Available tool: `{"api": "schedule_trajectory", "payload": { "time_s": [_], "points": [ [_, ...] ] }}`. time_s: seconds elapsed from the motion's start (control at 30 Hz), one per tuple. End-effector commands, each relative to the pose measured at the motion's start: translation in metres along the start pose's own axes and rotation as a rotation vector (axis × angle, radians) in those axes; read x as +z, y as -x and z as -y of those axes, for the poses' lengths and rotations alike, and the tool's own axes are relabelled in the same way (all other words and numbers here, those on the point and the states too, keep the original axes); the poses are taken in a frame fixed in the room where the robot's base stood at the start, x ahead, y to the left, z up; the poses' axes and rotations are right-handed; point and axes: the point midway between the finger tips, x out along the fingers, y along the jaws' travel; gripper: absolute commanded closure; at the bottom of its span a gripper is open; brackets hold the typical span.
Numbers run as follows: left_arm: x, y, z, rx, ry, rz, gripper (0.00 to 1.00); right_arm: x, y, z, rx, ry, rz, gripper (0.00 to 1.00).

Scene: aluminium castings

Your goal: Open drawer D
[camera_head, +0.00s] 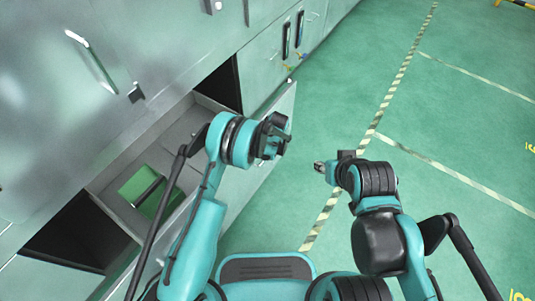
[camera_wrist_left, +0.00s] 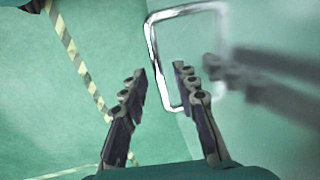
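A wide grey drawer (camera_head: 190,122) stands pulled out of the cabinet at the left in the head view; no letter on it is readable. A bright metal loop handle (camera_wrist_left: 153,50) shows in the left wrist view on a pale green panel. My left gripper (camera_head: 277,137) is just outside the drawer's front panel (camera_head: 284,106). In the left wrist view its two fingers (camera_wrist_left: 160,76) are spread, with one bar of the handle in line with the gap; contact cannot be told. My right gripper (camera_head: 322,167) is over the floor, apart from the drawer; its fingers are too small to judge.
A green block (camera_head: 150,188) with a dark bar lies inside the drawer. The cabinet (camera_head: 60,130) fills the left side, with another handle (camera_head: 90,60) on its front. The green floor (camera_head: 440,120) with striped lines is clear at the right.

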Motion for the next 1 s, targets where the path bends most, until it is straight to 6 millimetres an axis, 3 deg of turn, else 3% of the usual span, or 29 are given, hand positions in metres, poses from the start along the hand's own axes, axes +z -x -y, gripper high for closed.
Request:
{"api": "schedule_trajectory", "payload": {
  "time_s": [0.37,0.8,1.0],
  "points": [
    [0.000,0.009,0.000,0.000,0.000,0.000,0.69,0.000,0.000,0.000,0.000,0.000,0.000,0.60],
    [0.000,0.096,0.000,0.000,0.000,0.000,0.69,0.000,0.000,0.000,0.000,0.000,0.000,0.60],
    [0.000,0.117,0.000,0.000,0.000,0.000,0.69,0.000,0.000,0.000,0.000,0.000,0.000,0.60]
  ]
}}
